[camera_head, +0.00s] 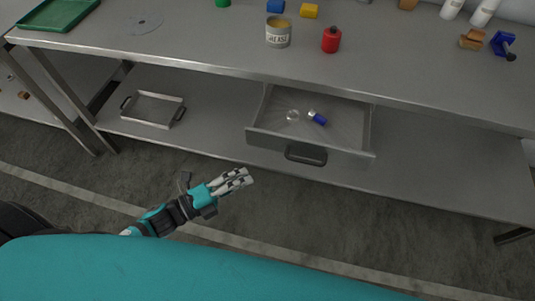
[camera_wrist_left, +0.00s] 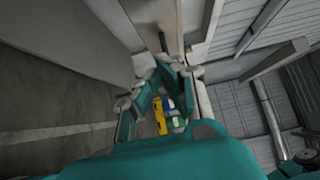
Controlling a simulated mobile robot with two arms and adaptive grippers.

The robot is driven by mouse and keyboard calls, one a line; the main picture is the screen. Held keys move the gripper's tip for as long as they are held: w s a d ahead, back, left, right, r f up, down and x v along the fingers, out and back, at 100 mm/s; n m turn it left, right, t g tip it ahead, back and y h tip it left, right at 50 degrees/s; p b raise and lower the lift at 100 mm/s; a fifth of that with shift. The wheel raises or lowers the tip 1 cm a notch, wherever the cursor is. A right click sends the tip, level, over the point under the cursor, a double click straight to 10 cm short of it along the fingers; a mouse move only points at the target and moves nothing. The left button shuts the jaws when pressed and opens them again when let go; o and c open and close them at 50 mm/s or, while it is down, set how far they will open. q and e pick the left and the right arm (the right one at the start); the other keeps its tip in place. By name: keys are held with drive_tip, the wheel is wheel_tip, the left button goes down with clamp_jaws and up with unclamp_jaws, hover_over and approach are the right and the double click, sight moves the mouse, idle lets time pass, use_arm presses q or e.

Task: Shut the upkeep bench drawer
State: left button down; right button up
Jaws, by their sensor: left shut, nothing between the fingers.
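The upkeep bench drawer (camera_head: 340,152) hangs open under the bench top in the head view, with a dark handle (camera_head: 306,154) on its front. Inside it lie a small blue item (camera_head: 318,118) and a clear round item (camera_head: 292,115). My left gripper (camera_head: 246,178) is shut and empty, in front of the bench, lower left of the handle and apart from it. Its fingers also show in the left wrist view (camera_wrist_left: 165,75). My right gripper is not in view.
The bench top (camera_head: 200,45) carries a grease can (camera_head: 278,33), a red bottle (camera_head: 331,40), a green tray (camera_head: 58,14) and other small things. A metal tray (camera_head: 153,109) stands on the lower shelf. The floor before the drawer is clear.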

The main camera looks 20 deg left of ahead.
use_arm(q)
drive_tip(key=shift+w+d+p, duration=0.25)
drive_tip(key=shift+w+d, duration=0.5)
drive_tip(key=shift+w, duration=0.7)
drive_tip(key=shift+w+d+p, duration=0.25)
drive_tip(key=shift+w+d, duration=0.55)
drive_tip(key=shift+w, duration=0.6)
drive_tip(key=shift+w+d+p, duration=0.25)
drive_tip(key=shift+w+d, duration=0.5)
drive_tip(key=shift+w, duration=0.7)
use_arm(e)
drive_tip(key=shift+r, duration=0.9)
use_arm(q)
drive_tip(key=shift+w, duration=0.1)
